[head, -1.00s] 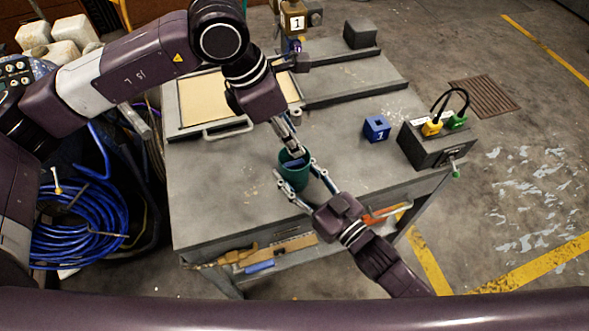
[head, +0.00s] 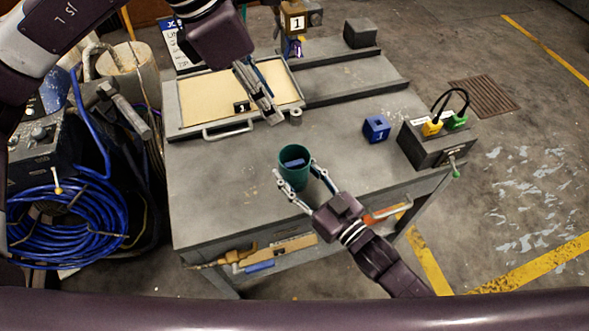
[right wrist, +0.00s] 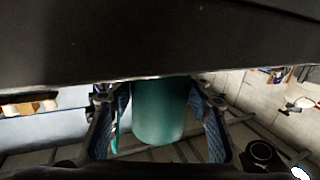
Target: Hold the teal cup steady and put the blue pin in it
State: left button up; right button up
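The teal cup (head: 294,179) stands upright near the front of the grey table. The blue pin (head: 294,162) shows inside the cup's mouth; its lower part is hidden. My right gripper (head: 297,182) has a finger on each side of the cup and is shut on it. In the right wrist view the teal cup (right wrist: 160,112) sits between the blue-padded fingers, whose far ends meet its sides. My left gripper (head: 272,117) is empty, above the table behind and left of the cup. Its fingers look slightly apart.
A framed tan tray (head: 207,128) with a handle lies behind the left gripper. A blue block marked 1 (head: 376,128) and a dark box with yellow and green plugs (head: 432,147) stand to the right. The table between cup and blue block is clear.

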jog(key=o, duration=0.6)
jog(key=shift+c, duration=0.2)
jog(key=shift+s, duration=0.1)
jog(key=v, duration=1.2)
jog(key=shift+d, duration=0.1)
